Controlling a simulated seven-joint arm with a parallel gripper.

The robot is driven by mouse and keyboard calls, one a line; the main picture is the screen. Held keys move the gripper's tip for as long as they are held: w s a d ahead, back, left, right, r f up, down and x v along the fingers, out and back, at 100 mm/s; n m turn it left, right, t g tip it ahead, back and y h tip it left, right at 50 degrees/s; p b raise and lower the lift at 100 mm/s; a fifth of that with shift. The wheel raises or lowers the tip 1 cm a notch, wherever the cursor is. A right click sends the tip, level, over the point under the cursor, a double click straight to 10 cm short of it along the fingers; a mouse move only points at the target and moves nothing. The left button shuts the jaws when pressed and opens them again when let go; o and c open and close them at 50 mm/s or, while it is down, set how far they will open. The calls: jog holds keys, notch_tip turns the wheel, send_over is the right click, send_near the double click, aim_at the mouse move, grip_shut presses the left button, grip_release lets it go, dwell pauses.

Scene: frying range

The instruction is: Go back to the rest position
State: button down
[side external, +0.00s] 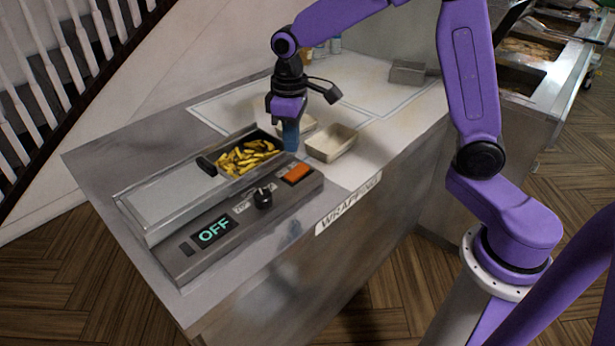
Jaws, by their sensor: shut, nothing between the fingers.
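My gripper (290,136) is shut and empty, with blue fingertips pointing down. It hangs at the right end of the fryer (165,205), close to the yellow fries (246,157) in its open part. I cannot tell how high the fingertips are above the counter. My purple arm reaches in from the right, bent at the elbow.
A beige tray (332,143) sits just right of my gripper, and another (308,124) is partly hidden behind it. A grey container (407,72) stands farther back.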

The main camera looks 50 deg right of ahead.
jog(key=s+d+n, duration=0.3)
jog(key=s+n, duration=0.3)
jog(key=s, duration=2.2)
jog(key=shift+s+d+r, duration=0.15)
jog(key=shift+s+r, duration=0.05)
jog(key=shift+r, duration=0.2)
